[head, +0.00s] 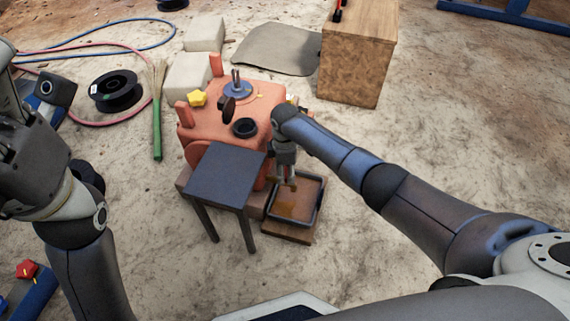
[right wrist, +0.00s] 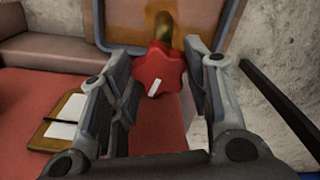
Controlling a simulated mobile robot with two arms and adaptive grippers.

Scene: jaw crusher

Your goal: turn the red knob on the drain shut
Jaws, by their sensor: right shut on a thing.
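The red knob (right wrist: 158,70) is a lobed handwheel with a white mark, on a brass drain pipe (right wrist: 164,25), in the right wrist view. My right gripper (right wrist: 164,62) has its two fingers on either side of the knob and is shut on it. In the head view the right gripper (head: 286,178) points down beside the orange jaw crusher (head: 205,125), above the drip tray (head: 316,200). The knob is hidden there behind the gripper. My left arm is at the left edge, far from the drain; its finger opening cannot be made out.
A dark small table (head: 226,175) stands in front of the crusher, close left of the right gripper. A wooden box (head: 352,65) stands behind right. A black spool (head: 116,90), a green-handled broom (head: 157,130) and hoses lie left. The floor to the right is clear.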

